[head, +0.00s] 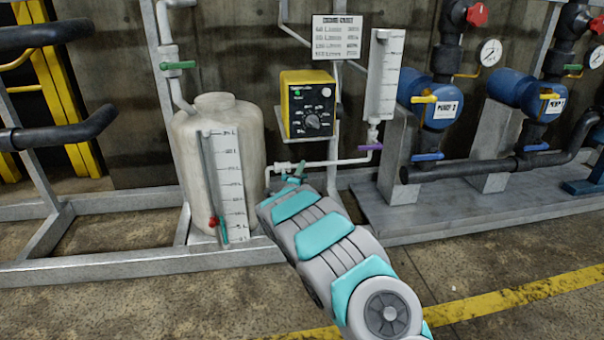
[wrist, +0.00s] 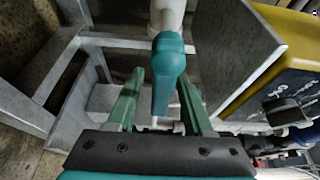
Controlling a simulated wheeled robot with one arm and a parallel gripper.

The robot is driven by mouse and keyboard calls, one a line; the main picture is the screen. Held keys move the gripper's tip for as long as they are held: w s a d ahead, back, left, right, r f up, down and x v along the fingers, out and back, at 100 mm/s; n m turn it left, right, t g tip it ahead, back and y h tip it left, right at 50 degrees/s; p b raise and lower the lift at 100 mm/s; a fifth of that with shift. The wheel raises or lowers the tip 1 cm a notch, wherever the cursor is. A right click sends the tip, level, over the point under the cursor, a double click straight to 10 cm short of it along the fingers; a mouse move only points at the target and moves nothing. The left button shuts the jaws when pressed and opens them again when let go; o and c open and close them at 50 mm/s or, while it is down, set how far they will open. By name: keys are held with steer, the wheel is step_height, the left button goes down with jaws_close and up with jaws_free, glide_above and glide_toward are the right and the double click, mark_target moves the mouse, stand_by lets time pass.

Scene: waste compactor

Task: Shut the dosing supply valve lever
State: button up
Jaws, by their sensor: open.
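A teal valve lever (wrist: 168,75) on a white pipe is at the middle of the wrist view, beside the yellow dosing box. I take it to be the dosing supply valve lever. In the head view its small teal end (head: 299,168) shows on the pipe low beside the tank, mostly hidden by my arm. My gripper (wrist: 160,88) is open, with one green finger on each side of the lever. I cannot tell whether either finger touches it. In the head view my gripper (head: 289,181) is largely hidden behind my wrist.
A white tank (head: 250,150) with a level scale stands left of my gripper. The yellow dosing box (head: 308,103) is above it. A green lever (head: 178,65) and a purple lever (head: 370,147) sit on other pipes. Blue pumps (head: 428,98) stand right; a grey frame rail runs low.

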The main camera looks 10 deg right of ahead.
steer(key=shift+w+d, duration=0.1)
steer(key=shift+c, duration=0.2)
jaws_close()
steer(key=shift+f, duration=0.1)
stand_by(1.2)
